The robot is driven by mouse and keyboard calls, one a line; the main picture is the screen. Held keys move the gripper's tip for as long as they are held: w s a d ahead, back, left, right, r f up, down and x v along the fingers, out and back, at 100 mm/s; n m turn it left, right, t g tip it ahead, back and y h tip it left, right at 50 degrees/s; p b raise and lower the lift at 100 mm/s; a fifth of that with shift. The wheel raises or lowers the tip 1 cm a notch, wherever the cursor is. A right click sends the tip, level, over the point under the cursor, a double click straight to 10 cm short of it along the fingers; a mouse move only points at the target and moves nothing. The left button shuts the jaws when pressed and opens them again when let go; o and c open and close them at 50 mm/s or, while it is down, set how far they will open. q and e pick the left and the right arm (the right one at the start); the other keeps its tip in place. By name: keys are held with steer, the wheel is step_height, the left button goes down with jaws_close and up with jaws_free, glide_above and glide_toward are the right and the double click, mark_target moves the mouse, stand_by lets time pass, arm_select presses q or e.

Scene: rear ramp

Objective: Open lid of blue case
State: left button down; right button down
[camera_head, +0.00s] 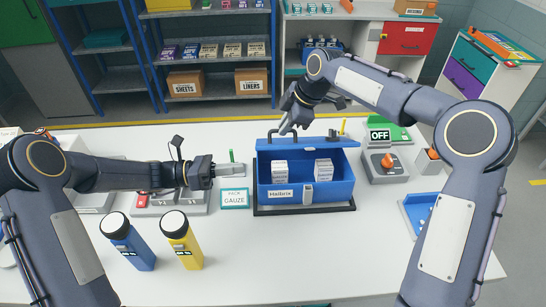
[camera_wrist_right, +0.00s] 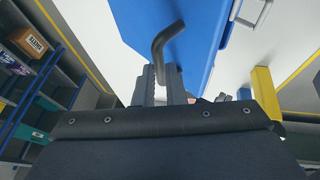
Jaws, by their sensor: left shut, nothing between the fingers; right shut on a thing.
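The blue case (camera_head: 305,193) stands on the white table in a dark tray, with white boxes (camera_head: 279,171) inside. Its lid (camera_head: 300,143) is raised at the back edge, so the inside shows from above. My right gripper (camera_head: 287,125) is above the back of the case. In the right wrist view it (camera_wrist_right: 167,82) is shut on a dark bent handle (camera_wrist_right: 167,42) beside the blue lid panel (camera_wrist_right: 185,22). My left gripper (camera_head: 232,170) is shut and empty, left of the case and apart from it.
A gauze card (camera_head: 235,199) lies left of the case. A grey box with an orange knob (camera_head: 386,166) stands right of the case. Shelves (camera_head: 215,84) stand behind the table. The front middle is clear.

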steer(key=shift+f, duration=0.2)
arm_select(q)
steer(key=w+f+n+t+h, duration=0.2)
steer(key=w+f+n, duration=0.1)
steer(key=n, duration=0.1)
steer(key=f+x, duration=0.1)
steer(key=x, duration=0.9)
steer(key=shift+d, duration=0.35)
steer(key=shift+w+r, duration=0.1)
steer(key=shift+w, duration=0.1)
